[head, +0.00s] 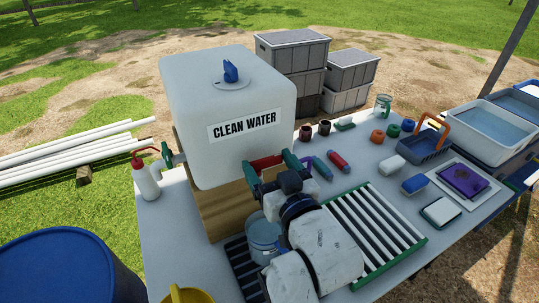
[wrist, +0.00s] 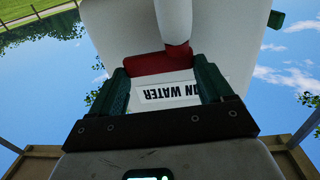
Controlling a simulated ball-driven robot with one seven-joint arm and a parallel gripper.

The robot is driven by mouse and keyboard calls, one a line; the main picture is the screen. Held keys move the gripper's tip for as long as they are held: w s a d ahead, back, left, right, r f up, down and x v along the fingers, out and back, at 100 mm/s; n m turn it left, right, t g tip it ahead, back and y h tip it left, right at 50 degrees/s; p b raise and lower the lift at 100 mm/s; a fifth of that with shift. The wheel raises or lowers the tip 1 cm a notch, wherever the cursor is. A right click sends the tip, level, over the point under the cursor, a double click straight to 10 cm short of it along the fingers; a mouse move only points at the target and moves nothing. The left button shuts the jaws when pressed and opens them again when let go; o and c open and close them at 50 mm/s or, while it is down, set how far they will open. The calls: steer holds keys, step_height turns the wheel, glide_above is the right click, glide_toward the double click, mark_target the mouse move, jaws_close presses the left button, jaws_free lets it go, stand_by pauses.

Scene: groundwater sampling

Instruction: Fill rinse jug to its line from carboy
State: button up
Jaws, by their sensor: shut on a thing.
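The large white carboy (head: 185,100), labelled CLEAN WATER and topped with a blue cap (head: 231,71), stands on a wooden block (head: 215,212). My gripper (head: 272,166) is in front of its lower face, its green fingers shut on a red handle (head: 263,162). In the wrist view the red handle (wrist: 148,64) lies between the fingers, joined to a white tube-like part (wrist: 173,22). A clear bluish jug (head: 262,232) stands low beside my arm on a dark slatted tray (head: 240,262). My arm partly hides the jug; its fill line and water level cannot be made out.
A squeeze bottle (head: 146,182) stands left of the carboy. A green-edged rack (head: 375,235) lies right of my arm. Bottles, caps, a blue basket (head: 424,148) and a purple item (head: 463,181) occupy the right side. A yellow object (head: 188,296) is at the front.

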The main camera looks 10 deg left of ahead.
steer(key=shift+n+g+y+p, duration=0.3)
steer(key=shift+n+y+p, duration=0.15)
steer(key=shift+y, duration=0.15)
steer(key=o, duration=1)
steer(key=shift+w, duration=0.1)
steer(key=shift+c, duration=0.2)
steer(key=b+v, duration=0.2)
steer(key=v, duration=0.9)
